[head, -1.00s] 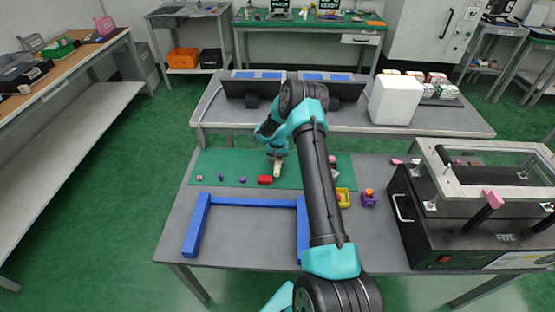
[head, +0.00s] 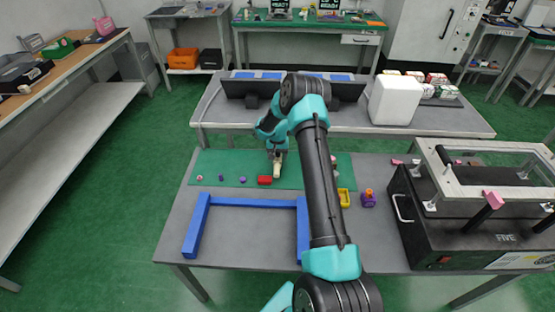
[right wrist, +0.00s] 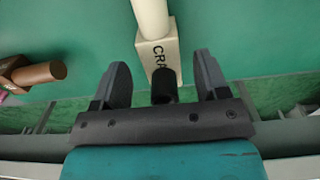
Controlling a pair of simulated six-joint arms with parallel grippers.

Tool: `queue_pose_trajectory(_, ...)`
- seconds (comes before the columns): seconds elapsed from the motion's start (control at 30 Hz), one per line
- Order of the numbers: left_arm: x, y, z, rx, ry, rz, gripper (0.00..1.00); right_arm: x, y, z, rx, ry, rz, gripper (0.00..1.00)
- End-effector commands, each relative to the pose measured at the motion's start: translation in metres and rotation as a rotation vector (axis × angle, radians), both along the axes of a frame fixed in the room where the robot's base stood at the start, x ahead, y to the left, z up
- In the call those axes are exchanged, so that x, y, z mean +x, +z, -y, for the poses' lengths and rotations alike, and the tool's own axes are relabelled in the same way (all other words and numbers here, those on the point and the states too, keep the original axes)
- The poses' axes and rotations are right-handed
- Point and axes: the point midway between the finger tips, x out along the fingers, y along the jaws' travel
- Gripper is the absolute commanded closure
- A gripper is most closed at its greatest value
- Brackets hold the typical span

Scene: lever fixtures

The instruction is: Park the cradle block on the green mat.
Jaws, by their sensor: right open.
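The cradle block (head: 277,171) is a small cream block on the green mat (head: 222,165), beside a red block. My right gripper (right wrist: 162,68) is open, with one finger on each side of the block's near end; I see gaps at both sides. A short dark cylinder sits between the fingers; I cannot tell if it belongs to the block. In the head view my right gripper (head: 277,156) is just behind the block. My left gripper is out of view.
The red block (head: 264,180) lies close left of the cradle block. Small purple and pink pieces lie further left on the mat. A blue frame (head: 250,202) stands in front. Yellow (head: 344,198) and purple pieces and a black machine (head: 450,225) are at right.

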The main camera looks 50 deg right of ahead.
Motion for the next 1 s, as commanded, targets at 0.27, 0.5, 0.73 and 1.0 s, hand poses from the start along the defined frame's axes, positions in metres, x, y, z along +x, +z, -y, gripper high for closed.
queue_pose_trajectory(0.27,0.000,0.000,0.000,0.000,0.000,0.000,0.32,0.001,0.055,0.000,-0.002,0.001,0.003,0.32)
queue_pose_trajectory(0.5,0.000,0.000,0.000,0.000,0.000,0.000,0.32,0.000,0.087,0.000,0.001,0.001,0.001,0.32)
queue_pose_trajectory(0.73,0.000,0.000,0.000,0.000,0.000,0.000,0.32,0.000,0.095,-0.001,0.001,0.002,0.000,0.32)
queue_pose_trajectory(1.0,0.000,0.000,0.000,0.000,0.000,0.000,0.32,0.000,0.094,0.000,0.001,0.001,0.000,0.32)
